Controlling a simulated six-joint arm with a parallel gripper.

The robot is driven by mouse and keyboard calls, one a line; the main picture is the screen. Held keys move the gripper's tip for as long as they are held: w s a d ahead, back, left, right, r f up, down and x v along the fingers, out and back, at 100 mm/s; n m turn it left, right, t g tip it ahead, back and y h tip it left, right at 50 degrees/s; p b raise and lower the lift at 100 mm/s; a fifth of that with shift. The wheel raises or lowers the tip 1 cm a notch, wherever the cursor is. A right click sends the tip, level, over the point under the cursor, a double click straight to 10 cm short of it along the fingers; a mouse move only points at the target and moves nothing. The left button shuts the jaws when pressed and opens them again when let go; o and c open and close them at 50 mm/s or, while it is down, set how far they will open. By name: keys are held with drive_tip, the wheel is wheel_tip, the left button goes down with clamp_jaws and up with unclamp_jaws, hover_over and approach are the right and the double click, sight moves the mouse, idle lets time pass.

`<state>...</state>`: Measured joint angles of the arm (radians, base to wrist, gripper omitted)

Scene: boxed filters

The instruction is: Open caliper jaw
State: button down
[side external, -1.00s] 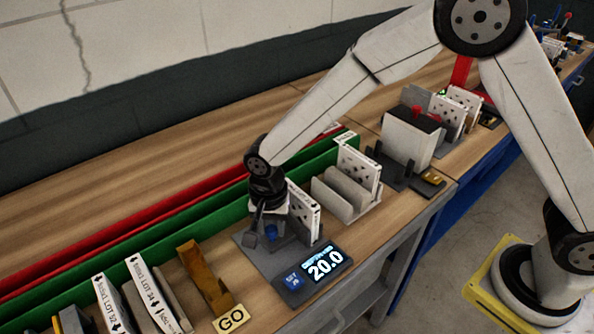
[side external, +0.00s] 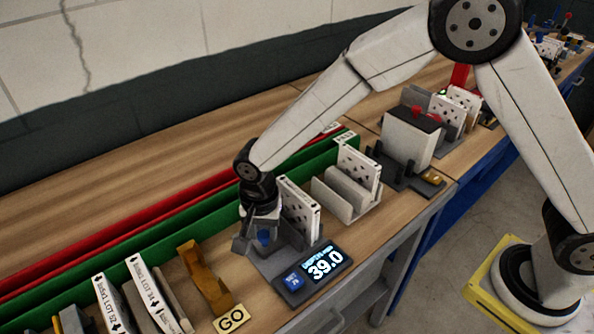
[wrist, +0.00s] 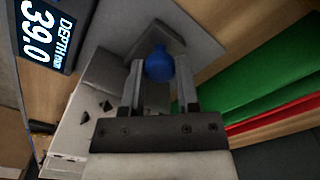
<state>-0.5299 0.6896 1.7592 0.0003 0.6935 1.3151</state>
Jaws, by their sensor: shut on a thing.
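The caliper is a grey gauge (side external: 268,264) near the front edge of the bench. Its display (side external: 314,273) reads 39.0 under a "DEPTH" label, also readable in the wrist view (wrist: 44,32). A blue knob (wrist: 159,66) sits on the caliper's grey moving jaw (wrist: 165,22). My gripper (wrist: 161,72) is shut on the knob, one finger on each side. In the side view the knob (side external: 264,238) shows below my gripper. A white filter (side external: 299,208) stands upright at the right of the gauge; its pale body shows in the wrist view (wrist: 75,118).
A grey holder (side external: 338,196) with a white filter stands to the right. A brown gauge marked GO (side external: 205,280) and several labelled white filters (side external: 112,303) stand at the left. Long green (side external: 150,227) and red (side external: 100,236) troughs run behind.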

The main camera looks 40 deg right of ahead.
sight(259, 236)
drive_tip(key=shift+a, duration=0.65)
drive_tip(key=shift+r, duration=0.1)
drive_tip(key=shift+c, duration=1.7)
unclamp_jaws()
drive_tip(key=shift+r, duration=0.1)
drive_tip(key=shift+r, duration=3.75)
drive_tip(key=shift+d, duration=0.1)
drive_tip(key=s+d+n+t, duration=0.1)
drive_tip(key=s+d+n, duration=0.3)
drive_tip(key=d, duration=0.8)
drive_tip(key=s+d+n+t, duration=0.1)
drive_tip(key=s+d+n, duration=0.4)
drive_tip(key=s+d, duration=0.3)
drive_tip(key=d+f, duration=0.1)
drive_tip(key=d, duration=0.3)
drive_tip(key=shift+d+t, duration=0.3)
drive_tip(key=shift+d, duration=0.05)
